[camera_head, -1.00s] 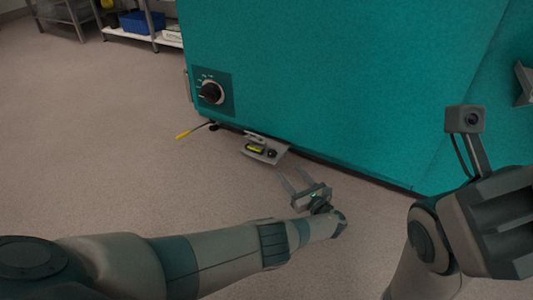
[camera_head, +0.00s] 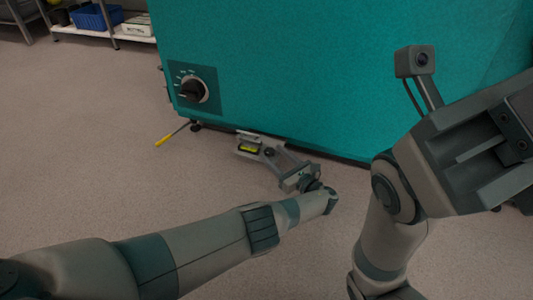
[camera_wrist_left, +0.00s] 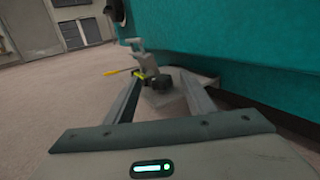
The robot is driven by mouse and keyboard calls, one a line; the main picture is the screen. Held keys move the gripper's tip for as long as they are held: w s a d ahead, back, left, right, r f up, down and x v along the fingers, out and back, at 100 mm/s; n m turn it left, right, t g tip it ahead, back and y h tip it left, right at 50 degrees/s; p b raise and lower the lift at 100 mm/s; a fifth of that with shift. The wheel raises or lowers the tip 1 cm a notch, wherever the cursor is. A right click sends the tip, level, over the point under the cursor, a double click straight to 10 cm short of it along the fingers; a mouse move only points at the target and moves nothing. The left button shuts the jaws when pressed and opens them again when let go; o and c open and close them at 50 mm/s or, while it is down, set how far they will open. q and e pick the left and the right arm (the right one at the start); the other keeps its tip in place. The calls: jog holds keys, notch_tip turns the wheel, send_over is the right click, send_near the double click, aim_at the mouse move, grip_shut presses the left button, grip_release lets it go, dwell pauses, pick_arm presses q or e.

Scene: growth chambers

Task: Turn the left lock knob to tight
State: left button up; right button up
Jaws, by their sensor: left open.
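A small pale bracket plate (camera_head: 244,149) sticks out low at the foot of the teal chamber (camera_head: 330,70). It carries a yellow-green level vial (camera_head: 250,149) and a small black knob (camera_head: 269,152), which seems to be the lock knob. My left gripper (camera_head: 279,160) is open, its fingers reaching to the plate. In the left wrist view the black knob (camera_wrist_left: 162,83) shows between the two open fingers (camera_wrist_left: 162,78); I cannot tell whether they touch it. Any tight mark is too small to see. My right gripper (camera_head: 500,165) is at the right, seen partly, its jaws unclear.
A larger black dial (camera_head: 193,90) sits on the chamber's front. A yellow-handled tool (camera_head: 166,139) is at the chamber's left foot. A shelf with a blue bin (camera_head: 97,17) stands at the back left. The floor to the left is clear.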

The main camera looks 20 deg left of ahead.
pick_arm(q)
jog(key=shift+a, duration=0.1)
jog(key=c, duration=1.1)
jog(key=shift+o, duration=0.3)
jog(key=shift+r, duration=0.1)
